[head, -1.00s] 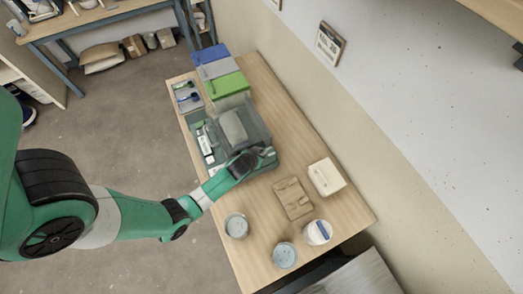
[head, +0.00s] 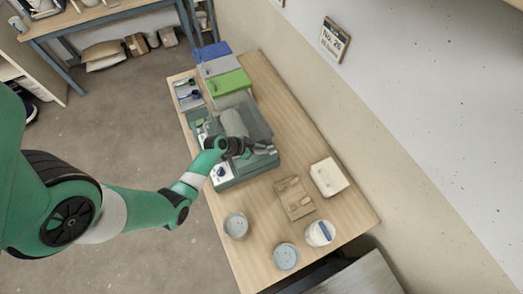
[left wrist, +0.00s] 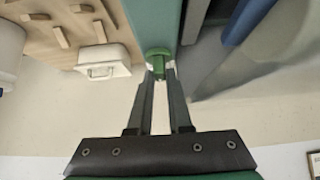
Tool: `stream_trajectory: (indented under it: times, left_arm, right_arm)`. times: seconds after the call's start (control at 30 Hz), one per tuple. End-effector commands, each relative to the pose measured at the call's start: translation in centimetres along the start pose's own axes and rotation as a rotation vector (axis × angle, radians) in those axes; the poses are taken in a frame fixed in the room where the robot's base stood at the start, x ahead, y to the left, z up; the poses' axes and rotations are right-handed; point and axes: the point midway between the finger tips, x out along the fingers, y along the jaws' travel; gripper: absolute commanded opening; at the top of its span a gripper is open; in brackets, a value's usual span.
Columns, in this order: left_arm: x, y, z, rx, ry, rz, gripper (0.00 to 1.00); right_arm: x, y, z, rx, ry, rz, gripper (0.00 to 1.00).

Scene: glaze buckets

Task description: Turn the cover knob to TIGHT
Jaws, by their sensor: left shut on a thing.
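The grey-green machine (head: 232,171) with a raised clear cover (head: 258,122) stands on the table in the head view. My left gripper (head: 272,149) reaches over its right side. In the left wrist view, my left gripper (left wrist: 159,68) has its fingertips closed on a small green knob (left wrist: 158,62) at the end of the machine's teal body (left wrist: 153,20). No marking such as TIGHT is readable on the knob, so I cannot tell its setting. A white panel with a dark dial (head: 220,173) shows on the machine's front. My right gripper is out of view.
Blue, grey and green boxes (head: 230,84) and a small tray (head: 183,104) are behind the machine. In front are a wooden board with pegs (head: 296,207), a white box (head: 328,176), a white tub (head: 315,235) and two round pale containers (head: 236,226) (head: 285,257).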

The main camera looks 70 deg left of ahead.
Motion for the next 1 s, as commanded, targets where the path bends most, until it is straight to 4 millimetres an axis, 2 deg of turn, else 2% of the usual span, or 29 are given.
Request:
stream_trajectory:
  times: [0.43,0.47,0.6,0.63,1.0]
  left_arm:
    - [0.05,0.00,0.25,0.011,-0.006,0.009,0.00]
    - [0.05,0.00,0.26,0.010,-0.007,0.009,0.19]
    - [0.04,0.00,0.21,0.010,-0.005,0.009,0.44]
    - [0.04,-0.01,0.20,0.010,-0.005,0.009,0.47]
    - [-0.09,-0.11,-0.02,0.011,-0.002,0.006,0.47]
  right_arm:
    - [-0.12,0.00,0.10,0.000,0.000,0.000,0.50]
    - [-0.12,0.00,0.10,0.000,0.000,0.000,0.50]
    - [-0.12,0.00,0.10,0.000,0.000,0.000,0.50]
    - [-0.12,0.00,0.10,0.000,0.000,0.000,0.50]
    - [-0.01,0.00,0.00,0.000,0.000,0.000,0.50]
